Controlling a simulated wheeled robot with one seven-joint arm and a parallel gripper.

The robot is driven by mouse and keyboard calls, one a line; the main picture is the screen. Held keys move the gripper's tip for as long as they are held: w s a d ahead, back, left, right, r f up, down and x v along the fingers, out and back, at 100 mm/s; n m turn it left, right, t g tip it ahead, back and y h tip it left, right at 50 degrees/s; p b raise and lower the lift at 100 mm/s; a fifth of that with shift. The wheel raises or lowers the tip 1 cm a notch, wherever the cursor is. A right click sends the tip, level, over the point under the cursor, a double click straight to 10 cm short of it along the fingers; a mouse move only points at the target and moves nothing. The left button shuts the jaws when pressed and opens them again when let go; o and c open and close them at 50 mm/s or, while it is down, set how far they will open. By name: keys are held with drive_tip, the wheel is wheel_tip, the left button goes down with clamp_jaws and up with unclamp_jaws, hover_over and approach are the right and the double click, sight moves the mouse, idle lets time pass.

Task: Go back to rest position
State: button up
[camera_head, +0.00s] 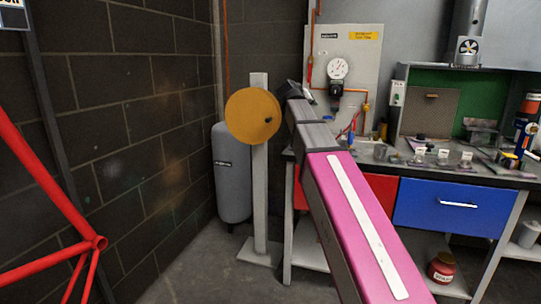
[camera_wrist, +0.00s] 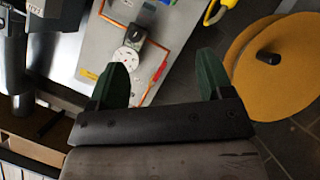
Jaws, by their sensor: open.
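My gripper (camera_wrist: 163,78) shows in the wrist view with its two green fingers apart and nothing between them. Beyond the fingers are a gauge panel (camera_wrist: 98,52) with a round white gauge (camera_wrist: 126,58) and orange pipes. In the head view my pink and grey arm reaches forward and up from the lower right toward the back corner. Its far end is beside a yellow-orange disc (camera_head: 250,116) on a grey post (camera_head: 259,180); the fingers cannot be made out there. The disc also shows at the right of the wrist view (camera_wrist: 285,75).
A workbench (camera_head: 440,172) with red and blue drawers (camera_head: 448,208) stands right of my arm, with several small cups and tools on top. A grey tank (camera_head: 232,178) stands in the corner. A red tube frame (camera_head: 45,190) is at left. The floor between is clear.

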drive_tip(key=s+d+f+g+y, duration=0.1)
drive_tip(key=s+f+g, duration=0.15)
drive_tip(key=f, duration=0.75)
drive_tip(key=s+d+f+g+y, duration=0.1)
drive_tip(key=s+f, duration=0.2)
drive_tip(key=f, duration=0.7)
drive_tip(key=s+d+f+g+y, duration=0.1)
drive_tip(key=s+d+f+g, duration=0.1)
drive_tip(key=f, duration=0.9)
drive_tip(key=s+f+m+g+y, duration=0.2)
drive_tip(key=s+f+g+y, duration=0.2)
drive_tip(key=s+f, duration=1.7)
wheel_tip(320, 180, down, 3)
drive_tip(key=shift+d+g, duration=0.35)
drive_tip(key=shift+g, duration=0.5)
drive_tip(key=shift+w, duration=0.1)
